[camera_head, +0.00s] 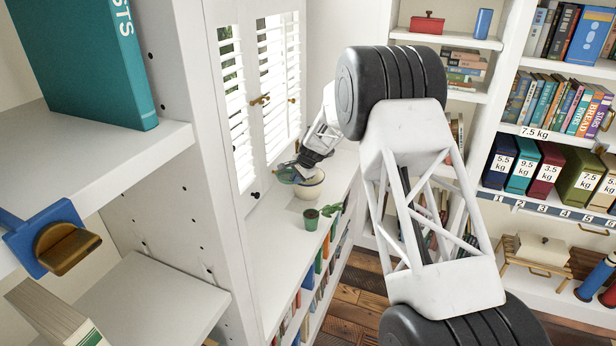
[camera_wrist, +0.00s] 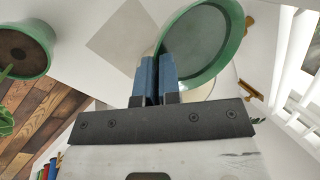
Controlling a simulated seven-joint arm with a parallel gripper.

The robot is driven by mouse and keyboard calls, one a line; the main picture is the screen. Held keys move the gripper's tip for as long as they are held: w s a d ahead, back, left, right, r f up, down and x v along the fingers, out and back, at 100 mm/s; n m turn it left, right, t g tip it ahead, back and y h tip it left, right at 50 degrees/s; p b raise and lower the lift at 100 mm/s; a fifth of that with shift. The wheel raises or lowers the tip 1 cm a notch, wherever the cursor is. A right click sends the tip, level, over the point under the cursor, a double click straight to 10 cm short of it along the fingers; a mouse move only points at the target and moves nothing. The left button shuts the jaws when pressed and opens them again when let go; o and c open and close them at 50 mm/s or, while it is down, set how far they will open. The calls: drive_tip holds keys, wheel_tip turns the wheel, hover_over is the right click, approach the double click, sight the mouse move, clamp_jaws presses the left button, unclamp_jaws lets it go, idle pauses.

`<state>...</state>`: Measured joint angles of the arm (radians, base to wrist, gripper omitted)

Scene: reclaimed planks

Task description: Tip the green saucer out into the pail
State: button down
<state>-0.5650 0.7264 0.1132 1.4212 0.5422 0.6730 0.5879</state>
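The green saucer (camera_wrist: 233,45) is in my gripper (camera_wrist: 157,88); its rim is between the two blue fingertips in the wrist view. Its grey-green inside faces the wrist camera; I cannot tell whether it holds liquid. In the head view the saucer (camera_head: 286,176) is at the left side of a cream pail (camera_head: 311,188), at about rim height and overlapping it in the picture. I cannot tell whether they touch. In the wrist view the pail (camera_wrist: 206,91) shows only as a pale edge behind the saucer. My gripper also shows in the head view (camera_head: 300,168).
A green pot (camera_head: 311,221) with dark soil and a leafy plant (camera_head: 331,210) stands in front of the pail on the white shelf top (camera_head: 280,255). White shutters (camera_head: 279,80) stand close behind the saucer. A grey square (camera_wrist: 121,40) lies on the white surface.

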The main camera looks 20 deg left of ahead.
drive_tip(key=shift+w+d+r+m+g+y, duration=0.15)
drive_tip(key=shift+w+d+r+g+y, duration=0.15)
drive_tip(key=shift+w+g, duration=0.25)
drive_tip(key=shift+w+d+r+m+g+y, duration=0.2)
drive_tip(key=shift+w+d+g+y, duration=0.2)
drive_tip(key=shift+w, duration=0.2)
idle(1.6)
drive_tip(key=shift+w+d+f+g+y, duration=0.15)
drive_tip(key=shift+w+d+f+g, duration=0.1)
drive_tip(key=shift+w+g, duration=0.2)
drive_tip(key=shift+w+d+f+g+y, duration=0.2)
drive_tip(key=shift+w+g, duration=0.1)
drive_tip(key=shift+w, duration=0.1)
idle(1.4)
drive_tip(key=shift+w+d+r+m+g+y+b, duration=0.2)
drive_tip(key=shift+w+d+g+y+b, duration=0.15)
drive_tip(key=shift+w+g, duration=0.2)
drive_tip(key=shift+w+d+r+m+g+y+b, duration=0.15)
drive_tip(key=shift+w+d+g+y, duration=0.1)
drive_tip(key=shift+w+g+y, duration=0.2)
idle(2.0)
